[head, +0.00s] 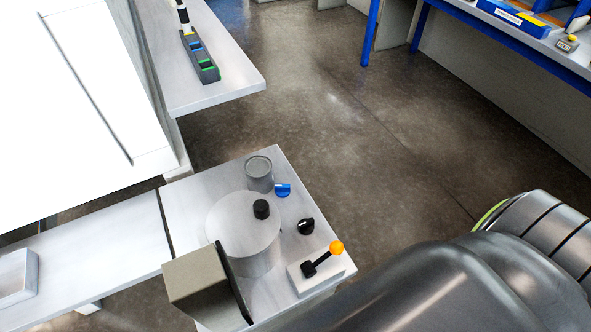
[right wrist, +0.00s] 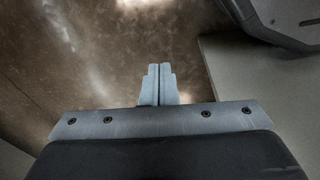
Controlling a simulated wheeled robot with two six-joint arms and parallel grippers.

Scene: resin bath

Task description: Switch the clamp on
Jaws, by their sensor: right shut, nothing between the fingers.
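The clamp's switch is not labelled in a way I can read. In the head view a pale bench carries a lever with an orange ball (head: 336,247) on a white base, tilted to the right. A black rotary knob (head: 306,226) with a white mark sits behind it, and a small blue handle (head: 283,190) sits farther back. My right gripper (right wrist: 159,84) shows only in the right wrist view, shut and empty over brown floor, touching none of these. My left gripper is out of view.
A large pale cylinder (head: 234,239) with a black knob on top stands left of the controls. A smaller grey can (head: 258,174) stands behind it and a beige box (head: 208,288) in front. Open floor (head: 345,150) lies beyond the bench; a blue-framed table (head: 450,12) stands at upper right.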

